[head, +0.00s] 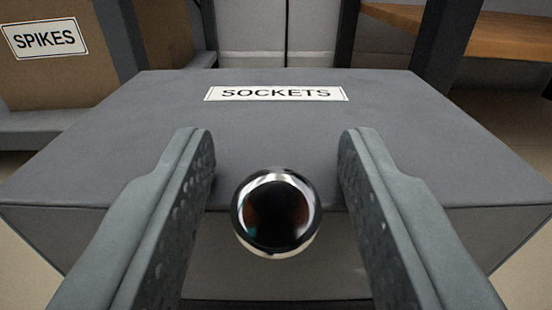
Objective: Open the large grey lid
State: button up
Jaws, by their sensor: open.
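The large grey lid (275,140) fills the middle of the head view and lies flat and closed on its box. A white label reading SOCKETS (276,93) is on its top. A shiny round metal knob (276,213) sits at the middle of the lid's front edge. My gripper (277,145) is open, with one finger on each side of the knob. Gaps show between the knob and both fingers in the picture. Whether the fingertips touch the lid I cannot tell.
A brown box labelled SPIKES (95,65) stands on a grey shelf (60,124) at the back left. Dark uprights (444,45) and a wooden shelf (515,37) are at the back right. Pale floor shows at both lower corners.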

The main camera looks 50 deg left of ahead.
grip_shut()
